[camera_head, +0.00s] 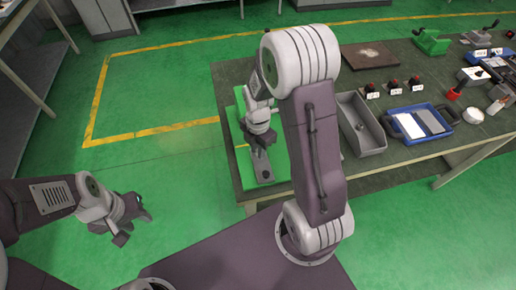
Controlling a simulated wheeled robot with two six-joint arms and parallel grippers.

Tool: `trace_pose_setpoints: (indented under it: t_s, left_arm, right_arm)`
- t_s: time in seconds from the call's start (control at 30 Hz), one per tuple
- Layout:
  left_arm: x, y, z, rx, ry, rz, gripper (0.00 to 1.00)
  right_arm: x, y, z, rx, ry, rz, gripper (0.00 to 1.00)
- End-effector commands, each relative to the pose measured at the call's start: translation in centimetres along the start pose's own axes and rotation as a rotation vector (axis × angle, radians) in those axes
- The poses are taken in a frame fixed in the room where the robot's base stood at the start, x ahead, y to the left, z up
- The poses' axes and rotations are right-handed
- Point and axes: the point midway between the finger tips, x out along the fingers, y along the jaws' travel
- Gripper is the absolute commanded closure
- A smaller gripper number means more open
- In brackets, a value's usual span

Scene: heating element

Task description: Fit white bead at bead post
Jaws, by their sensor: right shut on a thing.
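My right gripper (262,138) points down over a grey fixture (263,168) on the green mat (278,172), at the table's left end. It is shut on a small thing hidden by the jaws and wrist. I cannot make out the white bead or the bead post, or whether the gripper touches the fixture. My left gripper (132,227) is open and empty over the green floor, left of the table and well apart from the mat.
A long grey tray (361,127) and a blue tray (447,137) lie right of my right arm. Several red-topped items (393,86) with labels stand behind them. A brown board (369,56) lies at the back. Floor left of the table is clear.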

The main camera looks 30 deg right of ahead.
Motion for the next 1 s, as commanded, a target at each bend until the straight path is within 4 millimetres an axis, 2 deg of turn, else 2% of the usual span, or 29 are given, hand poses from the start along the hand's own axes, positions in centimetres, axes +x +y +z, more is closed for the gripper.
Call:
trace_pose_setpoints:
  t_s: [0.3,0.33,0.4,0.77,1.0]
  left_arm:
    - [0.6,0.0,0.1,0.000,0.000,0.000,0.64]
    - [0.5,0.0,0.1,0.000,0.000,0.000,0.64]
    - [0.5,0.0,0.1,0.000,0.000,0.000,0.64]
    - [0.4,0.0,0.0,0.000,0.000,0.000,0.64]
    - [-0.1,0.0,0.0,0.000,0.000,0.000,0.64]
  right_arm:
    - [0.9,0.0,0.0,0.000,0.000,0.000,1.00]
    - [0.8,0.0,0.0,0.000,0.000,0.001,0.73]
    - [0.8,0.0,0.0,0.000,0.000,0.001,0.54]
    - [0.3,0.1,0.0,0.000,-0.001,0.002,0.54]
    - [-4.8,0.1,0.1,0.000,-0.003,0.006,0.54]
